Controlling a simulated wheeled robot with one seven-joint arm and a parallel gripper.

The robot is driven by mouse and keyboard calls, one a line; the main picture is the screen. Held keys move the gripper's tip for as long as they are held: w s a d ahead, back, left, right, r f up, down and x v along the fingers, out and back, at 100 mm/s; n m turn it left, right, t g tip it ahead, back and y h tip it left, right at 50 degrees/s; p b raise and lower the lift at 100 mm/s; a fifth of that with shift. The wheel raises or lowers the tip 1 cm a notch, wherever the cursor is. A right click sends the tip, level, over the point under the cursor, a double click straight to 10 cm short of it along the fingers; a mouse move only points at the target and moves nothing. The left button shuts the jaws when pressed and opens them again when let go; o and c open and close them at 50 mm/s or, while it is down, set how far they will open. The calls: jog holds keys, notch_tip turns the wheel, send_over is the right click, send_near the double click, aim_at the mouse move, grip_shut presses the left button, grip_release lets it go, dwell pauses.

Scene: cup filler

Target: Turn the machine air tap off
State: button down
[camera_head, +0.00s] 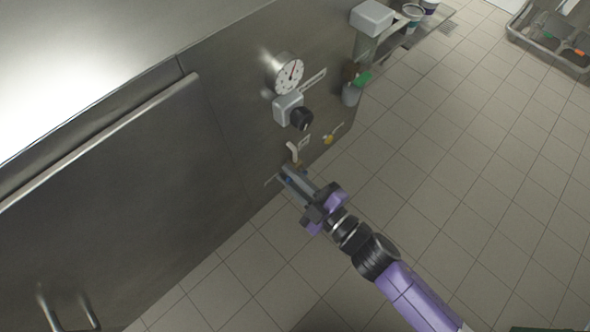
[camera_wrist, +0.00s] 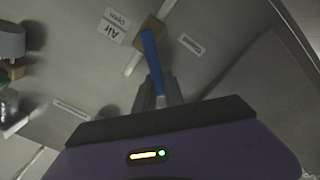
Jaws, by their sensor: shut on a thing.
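The air tap shows in the wrist view as a brass body (camera_wrist: 150,27) with a blue lever (camera_wrist: 152,55). The lever points from the body down toward my gripper (camera_wrist: 158,88), at an angle to the pale pipe. My fingers are shut on the lever's outer end. Labels reading "Air" (camera_wrist: 110,30) and "Open" (camera_wrist: 117,17) sit left of the body, and a small label (camera_wrist: 190,44), too blurred to read surely, sits right of it. In the head view my gripper (camera_head: 287,172) is low at the machine's front panel, hiding most of the tap.
The tiled floor (camera_head: 440,180) at right is clear.

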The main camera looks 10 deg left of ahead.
jog(key=n, duration=0.1)
jog(key=f+n, duration=0.1)
jog(key=n, duration=0.1)
jog(key=s+f+n+b, duration=0.1)
jog(key=shift+a+f+n, duration=0.15)
jog(key=shift+a+n, duration=0.15)
jog(key=shift+a, duration=0.1)
jog(key=shift+s+a+f+n+b, duration=0.1)
jog(key=shift+f+n+b, duration=0.35)
jog(key=shift+n, duration=0.55)
jog(key=shift+s+a+f+n+b, duration=0.1)
jog(key=shift+f+n+b, duration=0.15)
jog(key=shift+f+n, duration=0.55)
jog(key=shift+r+n, duration=0.15)
jog(key=shift+n, duration=0.15)
jog(key=c, duration=1.4)
grip_release()
jog(key=shift+c, duration=0.2)
jog(key=shift+r, duration=0.1)
jog(key=v, duration=0.7)
jog(key=shift+s+d, duration=0.25)
jog(key=shift+d, duration=0.1)
